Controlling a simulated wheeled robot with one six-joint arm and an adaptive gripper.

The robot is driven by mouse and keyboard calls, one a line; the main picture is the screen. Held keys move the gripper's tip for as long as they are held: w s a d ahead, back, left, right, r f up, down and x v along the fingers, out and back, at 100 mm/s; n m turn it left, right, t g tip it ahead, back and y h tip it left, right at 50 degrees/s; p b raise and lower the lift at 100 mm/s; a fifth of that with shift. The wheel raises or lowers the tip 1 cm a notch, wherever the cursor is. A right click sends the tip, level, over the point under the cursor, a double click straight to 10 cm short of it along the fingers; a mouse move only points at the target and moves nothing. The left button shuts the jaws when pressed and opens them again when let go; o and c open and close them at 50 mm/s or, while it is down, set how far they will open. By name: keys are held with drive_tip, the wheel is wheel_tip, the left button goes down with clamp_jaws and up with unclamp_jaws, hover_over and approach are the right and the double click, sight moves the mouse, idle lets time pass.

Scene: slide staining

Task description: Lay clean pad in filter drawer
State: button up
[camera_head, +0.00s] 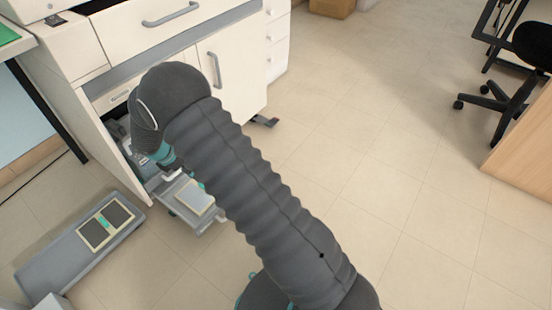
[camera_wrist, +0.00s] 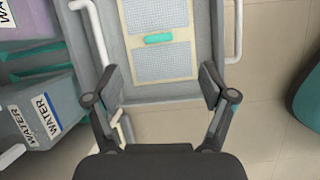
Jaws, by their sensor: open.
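The clean pad (camera_wrist: 159,62), pale mesh in a cream frame with a teal grip (camera_wrist: 159,39), lies flat in the pulled-out grey filter drawer (camera_wrist: 205,50). In the head view the cream pad (camera_head: 196,197) shows inside the drawer (camera_head: 205,225), partly behind my arm. My gripper (camera_wrist: 161,82) is open and empty, its two fingers apart at the near edge of the drawer, not around the teal grip. The pad's far end is cut off in the wrist view. A darker pad (camera_head: 107,224) with a teal grip lies on a grey tray at left.
The long grey tray (camera_head: 60,262) stands on the floor left of the drawer. An open cabinet door (camera_head: 112,150) stands beside the drawer. WATER-labelled containers (camera_wrist: 38,122) are left of the drawer. Floor (camera_head: 420,220) at right is clear.

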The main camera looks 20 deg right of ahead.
drive_tip(key=s+d+r+m+y, duration=0.1)
drive_tip(key=s+d+r+m, duration=0.35)
drive_tip(key=r, duration=0.45)
drive_tip(key=s+d+r+m, duration=0.4)
drive_tip(key=d+r, duration=0.2)
drive_tip(key=r, duration=0.4)
drive_tip(key=s+d+r+m+y, duration=0.1)
drive_tip(key=s+d+r+m, duration=0.35)
drive_tip(key=r, duration=0.45)
drive_tip(key=s+d+r+m+t, duration=0.1)
drive_tip(key=s+d+r+m, duration=0.1)
drive_tip(key=s, duration=0.5)
drive_tip(key=s+d+r+m+t+y, duration=0.1)
drive_tip(key=s+d+r+m, duration=0.1)
drive_tip(key=s+m, duration=0.3)
drive_tip(key=s+d+r+m+t, duration=0.1)
drive_tip(key=s+d+r+m, duration=0.1)
drive_tip(key=s, duration=0.8)
drive_tip(key=shift+d+r+m+y, duration=0.15)
drive_tip(key=shift+d+m+y, duration=0.15)
drive_tip(key=shift+d+m, duration=0.3)
drive_tip(key=shift+s+a, duration=0.1)
drive_tip(key=shift+s, duration=0.05)
drive_tip(key=shift+c, duration=0.3)
